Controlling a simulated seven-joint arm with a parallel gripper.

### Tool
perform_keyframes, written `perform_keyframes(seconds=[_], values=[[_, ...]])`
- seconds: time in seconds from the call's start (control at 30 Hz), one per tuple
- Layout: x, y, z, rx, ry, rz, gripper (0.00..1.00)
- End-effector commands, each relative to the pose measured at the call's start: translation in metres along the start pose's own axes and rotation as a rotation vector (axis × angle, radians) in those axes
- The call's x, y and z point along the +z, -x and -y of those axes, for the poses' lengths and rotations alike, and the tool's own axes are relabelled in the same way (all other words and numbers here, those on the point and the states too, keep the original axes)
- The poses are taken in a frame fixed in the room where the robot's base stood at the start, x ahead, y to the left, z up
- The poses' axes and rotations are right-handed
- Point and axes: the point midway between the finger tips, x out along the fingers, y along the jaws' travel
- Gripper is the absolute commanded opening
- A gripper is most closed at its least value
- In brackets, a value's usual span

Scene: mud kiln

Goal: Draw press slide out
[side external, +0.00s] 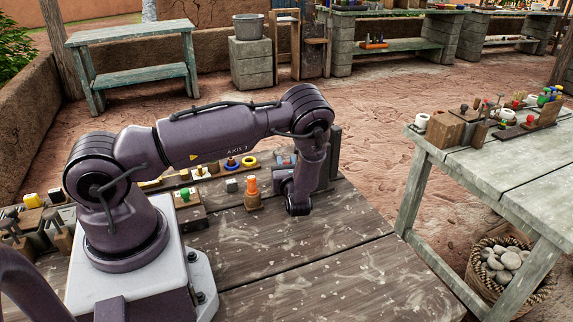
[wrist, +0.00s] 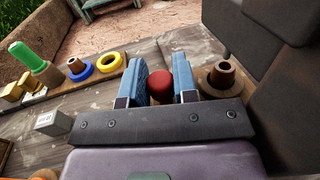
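In the wrist view my gripper (wrist: 160,82) has its two blue fingers apart, with a gap between them. A round red knob (wrist: 181,70) shows between or just beyond the fingers, nearer the right one; I cannot tell if either touches it. A dark upright body, perhaps the press (wrist: 285,85), fills the right side of the wrist view. In the side view my gripper (side external: 284,172) is low over the table, beside a dark upright block (side external: 335,150). The arm hides much of that area, and the knob is not clear there.
A brown collar (wrist: 222,77) stands just right of the fingers. A blue ring (wrist: 79,70), a yellow ring (wrist: 110,62) and a green peg (wrist: 28,57) lie to the left. An orange-topped peg (side external: 252,190) stands near my gripper. The front tabletop (side external: 330,260) is clear.

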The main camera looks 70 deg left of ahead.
Motion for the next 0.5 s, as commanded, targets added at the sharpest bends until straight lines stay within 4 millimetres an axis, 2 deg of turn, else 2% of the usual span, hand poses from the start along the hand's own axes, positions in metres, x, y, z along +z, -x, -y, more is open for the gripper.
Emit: perform_keyframes(seconds=[0.13, 0.23, 0.5], values=[[0.000, 0.000, 0.000, 0.000, 0.000, 0.000, 0.00], [-0.001, -0.010, -0.003, 0.001, 0.000, 0.000, 0.00], [-0.001, -0.077, -0.019, 0.003, 0.000, 0.002, 0.00]])
